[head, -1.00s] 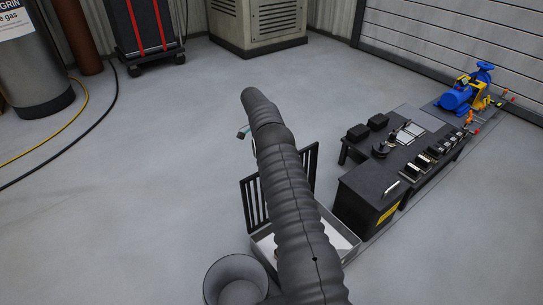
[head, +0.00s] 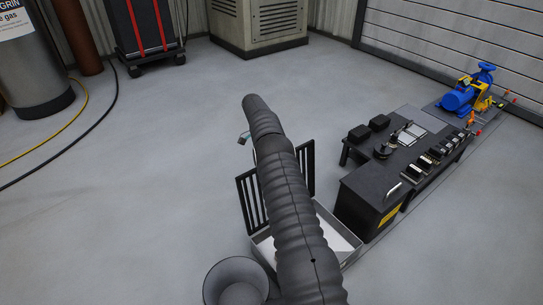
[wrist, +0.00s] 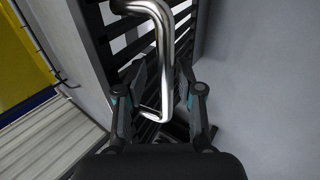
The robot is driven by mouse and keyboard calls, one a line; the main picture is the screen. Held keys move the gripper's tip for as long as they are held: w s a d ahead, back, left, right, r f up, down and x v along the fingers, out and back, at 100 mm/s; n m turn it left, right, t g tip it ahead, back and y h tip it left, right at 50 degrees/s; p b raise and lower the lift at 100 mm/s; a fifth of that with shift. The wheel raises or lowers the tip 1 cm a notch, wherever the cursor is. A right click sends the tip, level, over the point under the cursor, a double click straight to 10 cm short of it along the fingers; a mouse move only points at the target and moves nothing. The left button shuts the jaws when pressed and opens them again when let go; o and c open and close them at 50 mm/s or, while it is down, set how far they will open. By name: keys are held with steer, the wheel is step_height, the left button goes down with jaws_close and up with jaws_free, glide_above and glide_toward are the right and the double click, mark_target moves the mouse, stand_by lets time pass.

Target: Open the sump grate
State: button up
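The sump grate (head: 248,204) is a black barred panel. In the head view it stands up steeply from the pale sump box (head: 343,241), and my arm covers its middle. In the wrist view its dark bars (wrist: 118,42) lie behind a shiny bent metal handle (wrist: 166,60). My gripper (wrist: 164,78) has its fingers apart, one on each side of the handle, with a gap at least on the left. Whether the right finger touches the handle is unclear. In the head view my gripper is mostly hidden behind the arm.
A grey round bucket (head: 236,279) stands beside the box at the left. A dark bench (head: 373,186) with small black items stands close on the right, with a blue pump (head: 459,99) beyond. The floor to the left is clear, with hoses (head: 84,117) farther off.

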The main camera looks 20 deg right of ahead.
steer(key=shift+w+a+r, duration=0.1)
steer(key=shift+a+r, duration=0.1)
steer(key=shift+r, duration=0.1)
steer(key=shift+r, duration=0.1)
step_height(320, 180, up, 10)
steer(key=shift+f, duration=0.15)
stand_by(0.6)
